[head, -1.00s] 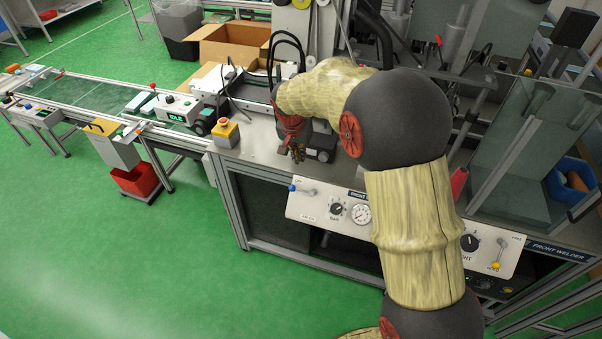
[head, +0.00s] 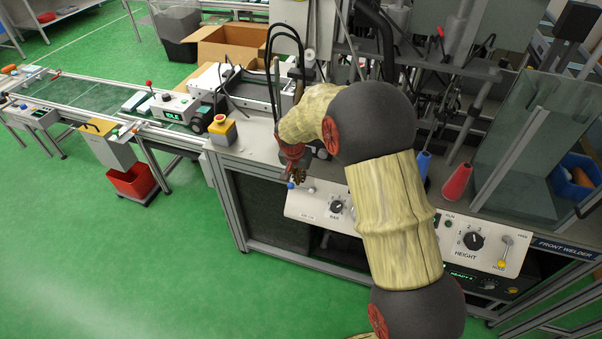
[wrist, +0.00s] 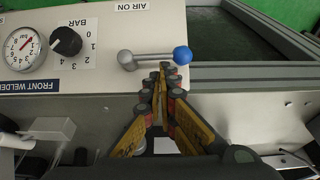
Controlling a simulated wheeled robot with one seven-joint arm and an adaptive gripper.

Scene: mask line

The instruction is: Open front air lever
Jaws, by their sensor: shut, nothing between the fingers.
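The front air lever is a small metal lever with a blue ball knob (wrist: 182,55), seen in the wrist view near the "AIR ON" label on the white panel (wrist: 100,20). The lever lies level there, with its silver pivot end at left. The blue knob also shows small in the head view (head: 291,185). My gripper (wrist: 163,68) is shut and empty. Its fingertips are close beside the lever's shaft, just left of the knob; I cannot tell whether they touch. In the head view my gripper (head: 297,178) is at the panel's upper left corner.
The panel carries a BAR dial (wrist: 66,41) and a pressure gauge (wrist: 22,46) beside the lever. Red (head: 458,182) and blue (head: 422,166) cones stand right of my arm. Green floor lies open in front.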

